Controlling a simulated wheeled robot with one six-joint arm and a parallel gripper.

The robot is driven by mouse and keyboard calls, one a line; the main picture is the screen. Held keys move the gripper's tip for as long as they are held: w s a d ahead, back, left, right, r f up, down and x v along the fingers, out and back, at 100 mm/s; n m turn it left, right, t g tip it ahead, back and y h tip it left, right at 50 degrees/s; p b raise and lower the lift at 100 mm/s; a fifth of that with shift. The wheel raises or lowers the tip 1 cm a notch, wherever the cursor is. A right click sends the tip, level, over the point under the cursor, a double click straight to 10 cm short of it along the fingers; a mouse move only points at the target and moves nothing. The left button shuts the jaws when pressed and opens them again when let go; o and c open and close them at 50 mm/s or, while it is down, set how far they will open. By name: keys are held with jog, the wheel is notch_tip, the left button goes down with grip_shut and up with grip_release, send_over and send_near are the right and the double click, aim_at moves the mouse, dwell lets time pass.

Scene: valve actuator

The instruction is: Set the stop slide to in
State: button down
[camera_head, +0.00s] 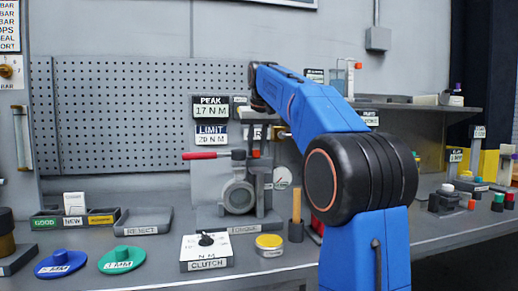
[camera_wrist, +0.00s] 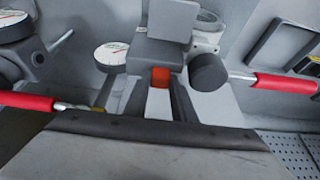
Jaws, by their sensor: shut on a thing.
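My gripper (camera_wrist: 160,100) reaches in from the bottom of the wrist view. Its dark fingers stand on either side of a small pale piece with an orange-red block (camera_wrist: 160,77) at its far end, which I take to be the stop slide. The fingers are shut on it. A grey block stands just beyond. In the head view the orange piece (camera_head: 256,153) shows small on the grey valve stand (camera_head: 239,195), below the end of my blue arm. My fingers are hard to make out there. Whether the slide is in or out cannot be told.
A red-handled lever (camera_head: 206,155) sticks out left of the valve; red handles (camera_wrist: 285,82) flank my gripper. Displays (camera_head: 211,107) read PEAK 17 N M and LIMIT 20 N M. The clutch box (camera_head: 207,252), a yellow-topped tin (camera_head: 269,245) and reject tray (camera_head: 143,221) stand in front.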

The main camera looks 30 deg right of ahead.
jog(key=c, duration=1.5)
grip_release()
jog(key=shift+r, duration=0.15)
jog(key=v, duration=1.7)
jog(key=shift+s, duration=0.15)
